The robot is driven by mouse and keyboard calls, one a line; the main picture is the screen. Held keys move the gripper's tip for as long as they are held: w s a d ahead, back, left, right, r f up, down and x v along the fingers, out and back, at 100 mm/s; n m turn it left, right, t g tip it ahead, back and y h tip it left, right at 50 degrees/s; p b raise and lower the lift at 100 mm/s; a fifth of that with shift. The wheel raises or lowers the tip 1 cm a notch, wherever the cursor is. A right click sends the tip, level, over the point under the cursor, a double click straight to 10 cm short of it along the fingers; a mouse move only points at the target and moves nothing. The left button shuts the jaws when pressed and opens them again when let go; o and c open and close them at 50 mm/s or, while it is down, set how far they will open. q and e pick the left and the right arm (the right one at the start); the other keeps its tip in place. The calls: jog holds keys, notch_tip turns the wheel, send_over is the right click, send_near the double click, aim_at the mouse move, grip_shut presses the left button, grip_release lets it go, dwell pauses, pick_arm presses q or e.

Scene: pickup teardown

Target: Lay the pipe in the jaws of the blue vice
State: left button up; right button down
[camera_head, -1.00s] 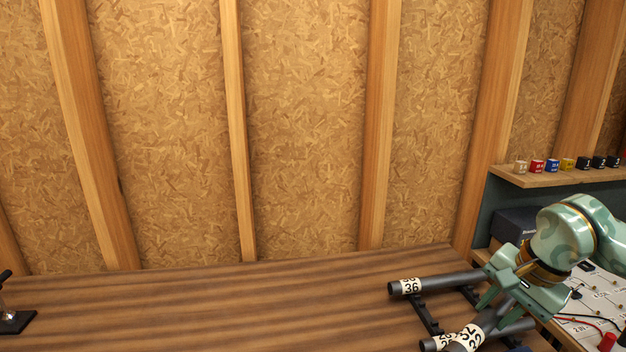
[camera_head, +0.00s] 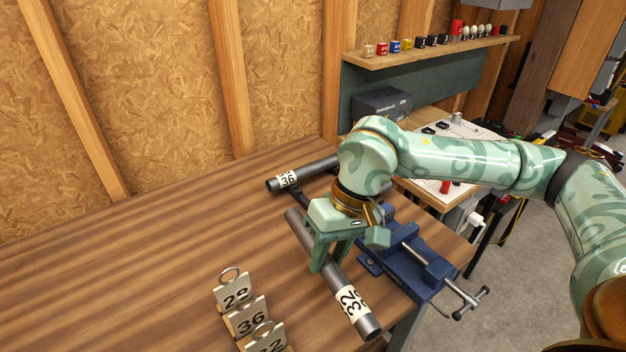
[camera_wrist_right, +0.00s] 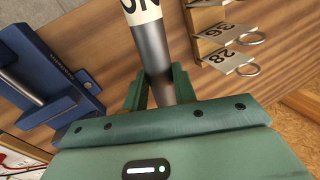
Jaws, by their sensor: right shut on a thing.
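My right gripper (camera_head: 331,257) is shut on a dark grey pipe (camera_head: 335,276) with a white label reading 32 at its near end. The pipe slants across the head view above the bench, left of the blue vice (camera_head: 408,276). Pipe and vice are apart in the picture; my gripper and wrist hide part of the pipe. In the right wrist view the pipe (camera_wrist_right: 152,52) runs between my fingers (camera_wrist_right: 156,92), and the vice (camera_wrist_right: 45,75) lies to its left. My left gripper is out of view.
Another pipe (camera_head: 305,172) labelled 36 lies on a dark rack behind my gripper. Numbered tags with rings (camera_head: 246,313) stand at the bench's front. The wooden bench (camera_head: 150,260) is clear at left. A side table (camera_head: 455,140) stands behind the vice.

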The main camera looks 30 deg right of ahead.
jog(key=w+d+r+m+t+h, duration=0.1)
jog(key=w+d+r+m, duration=0.1)
jog(key=w+d+m, duration=0.3)
jog(key=w+d+r+m+t+h, duration=0.2)
jog(key=w+d+m, duration=0.4)
jog(key=d+m, duration=0.4)
jog(key=shift+d+r+m, duration=0.3)
jog(key=shift+r+m, duration=0.1)
jog(key=shift+m, duration=0.4)
jog(key=shift+w, duration=0.1)
